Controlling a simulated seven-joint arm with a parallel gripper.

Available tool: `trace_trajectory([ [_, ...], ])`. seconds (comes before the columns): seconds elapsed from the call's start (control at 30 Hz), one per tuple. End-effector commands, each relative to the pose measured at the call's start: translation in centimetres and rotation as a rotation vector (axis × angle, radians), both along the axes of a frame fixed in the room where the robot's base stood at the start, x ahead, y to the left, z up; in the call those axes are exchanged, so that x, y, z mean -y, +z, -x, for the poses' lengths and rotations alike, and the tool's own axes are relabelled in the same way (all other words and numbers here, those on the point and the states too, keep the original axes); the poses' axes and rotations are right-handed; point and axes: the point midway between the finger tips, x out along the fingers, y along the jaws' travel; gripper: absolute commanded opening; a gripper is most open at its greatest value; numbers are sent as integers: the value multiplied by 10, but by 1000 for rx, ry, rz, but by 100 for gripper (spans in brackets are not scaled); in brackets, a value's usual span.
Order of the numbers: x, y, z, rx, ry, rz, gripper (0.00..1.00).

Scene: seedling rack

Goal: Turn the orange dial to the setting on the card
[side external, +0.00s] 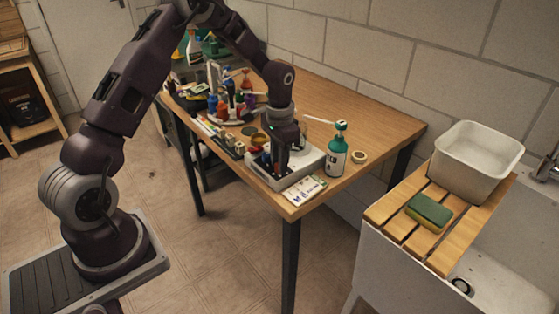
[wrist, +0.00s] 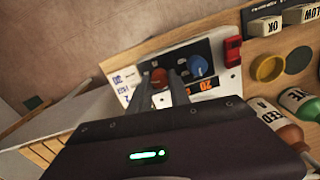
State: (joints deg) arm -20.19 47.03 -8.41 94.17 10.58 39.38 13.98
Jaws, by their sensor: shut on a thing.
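The orange dial (wrist: 159,77) sits on a pale control box (side external: 260,176) at the near corner of the table. A blue dial (wrist: 197,65) stands beside it. My gripper (wrist: 158,86) points down at the box, with one finger on each side of the orange dial, shut on it. In the side view my gripper (side external: 281,168) hides the orange dial. A white card (side external: 305,190) lies on the table by the box's near right end.
A red switch (wrist: 233,50) is at the box's right end in the wrist view. A green bottle (side external: 337,157) and a tape roll (side external: 359,157) stand right of the box. A rack of bottles (side external: 235,108) is behind. The table's back right is clear.

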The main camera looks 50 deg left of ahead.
Motion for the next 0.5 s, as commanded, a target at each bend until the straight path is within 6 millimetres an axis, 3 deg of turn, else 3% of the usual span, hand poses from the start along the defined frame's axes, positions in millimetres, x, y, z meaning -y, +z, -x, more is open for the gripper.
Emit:
trace_trajectory([
  [0.5, 0, 1, -1, 3, -217, -2, 0],
])
